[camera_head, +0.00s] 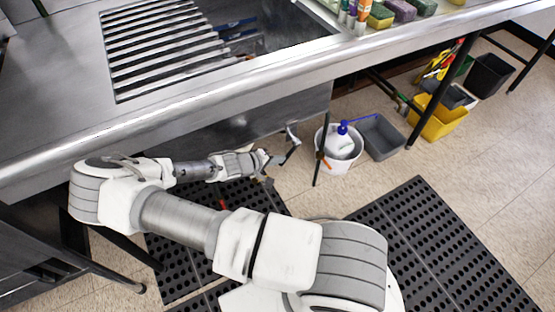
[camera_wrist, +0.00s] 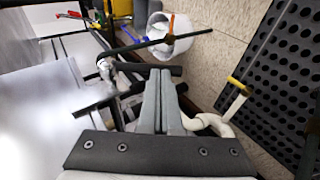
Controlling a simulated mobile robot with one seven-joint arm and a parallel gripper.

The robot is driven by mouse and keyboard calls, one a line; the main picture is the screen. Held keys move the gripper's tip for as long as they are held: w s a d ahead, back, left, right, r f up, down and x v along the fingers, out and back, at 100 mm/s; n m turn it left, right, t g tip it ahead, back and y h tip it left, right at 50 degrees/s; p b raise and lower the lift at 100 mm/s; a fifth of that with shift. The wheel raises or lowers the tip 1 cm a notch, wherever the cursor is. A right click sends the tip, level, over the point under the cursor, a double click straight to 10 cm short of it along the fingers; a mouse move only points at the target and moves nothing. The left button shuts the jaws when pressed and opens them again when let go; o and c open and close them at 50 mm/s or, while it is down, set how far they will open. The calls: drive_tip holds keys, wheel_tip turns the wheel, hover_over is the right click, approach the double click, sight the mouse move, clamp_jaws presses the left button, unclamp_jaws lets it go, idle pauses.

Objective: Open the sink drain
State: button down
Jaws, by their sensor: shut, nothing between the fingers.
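The steel sink (camera_head: 265,30) is set in the counter, with a slatted rack over part of its basin. The drain opening is not clearly visible. Below the sink's front, a small metal fitting (camera_head: 292,132) shows just beyond my gripper (camera_head: 280,158). In the wrist view a shiny metal fitting (camera_wrist: 105,68) and dark bars lie beyond the fingertips, to their left. My gripper (camera_wrist: 160,75) is shut and empty, its fingers together. A white pipe with a yellow handle (camera_wrist: 238,86) is to the right of the fingers. I cannot tell which part works the drain.
A white bucket (camera_head: 340,152) with a bottle stands on the floor, beside a grey tub (camera_head: 381,138) and a yellow bin (camera_head: 437,118). Thin table legs and dark bars crowd the space under the counter. Black perforated mats (camera_head: 440,235) cover the floor.

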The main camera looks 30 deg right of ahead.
drive_tip(key=shift+h, duration=0.8)
drive_tip(key=shift+d+f+b, duration=0.65)
drive_tip(key=shift+f+b, duration=0.15)
drive_tip(key=shift+b, duration=0.1)
drive_tip(key=shift+d+f+b, duration=0.6)
drive_tip(key=shift+f+b, duration=0.2)
drive_tip(key=shift+b, duration=0.05)
drive_tip(key=shift+d, duration=0.1)
